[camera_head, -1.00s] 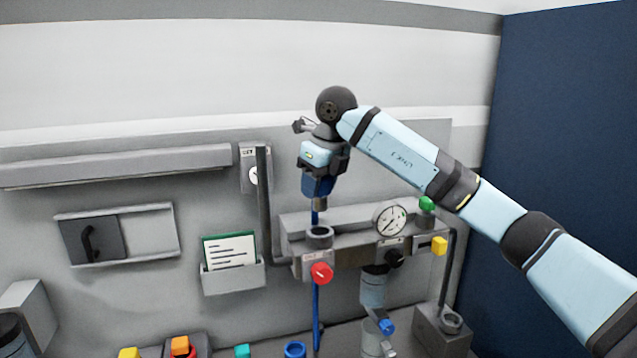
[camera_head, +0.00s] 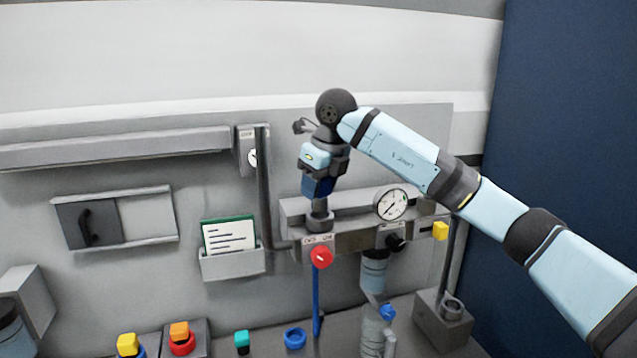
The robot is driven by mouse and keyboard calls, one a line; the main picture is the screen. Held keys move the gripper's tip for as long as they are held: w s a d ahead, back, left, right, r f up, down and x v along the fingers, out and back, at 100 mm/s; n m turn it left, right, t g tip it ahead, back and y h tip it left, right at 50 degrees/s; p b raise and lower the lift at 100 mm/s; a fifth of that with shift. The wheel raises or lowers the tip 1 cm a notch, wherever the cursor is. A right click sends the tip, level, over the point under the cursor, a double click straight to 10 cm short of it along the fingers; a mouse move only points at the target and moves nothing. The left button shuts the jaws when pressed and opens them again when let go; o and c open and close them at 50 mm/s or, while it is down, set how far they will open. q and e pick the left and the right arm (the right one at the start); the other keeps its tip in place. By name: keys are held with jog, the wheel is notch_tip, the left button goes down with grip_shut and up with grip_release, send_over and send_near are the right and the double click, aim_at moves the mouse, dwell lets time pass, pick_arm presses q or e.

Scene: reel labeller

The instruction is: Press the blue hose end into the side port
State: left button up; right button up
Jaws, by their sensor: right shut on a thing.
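My right gripper (camera_head: 319,190) comes in from the right and points down, directly above the round grey port (camera_head: 320,223) on top of the wall block. It is shut on the blue hose end, which is mostly hidden by the jaws. A short grey piece shows between jaws and port and appears to meet the port's rim. I cannot tell how deep it sits. The blue hose (camera_head: 317,300) hangs below the block, behind the red knob (camera_head: 321,257). My left gripper is not in view.
A card holder (camera_head: 232,263) is left.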

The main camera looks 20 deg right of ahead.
aim_at(318, 202)
jog(key=shift+f+b, duration=0.8)
jog(key=shift+f, duration=0.75)
jog(key=shift+f, duration=0.4)
dwell(0.9)
jog(key=o, duration=1.1)
jog(key=shift+c, duration=0.2)
jog(key=b+v, duration=0.1)
jog(key=v, duration=1.3)
jog(key=shift+b, duration=0.35)
jog(key=shift+d, duration=0.1)
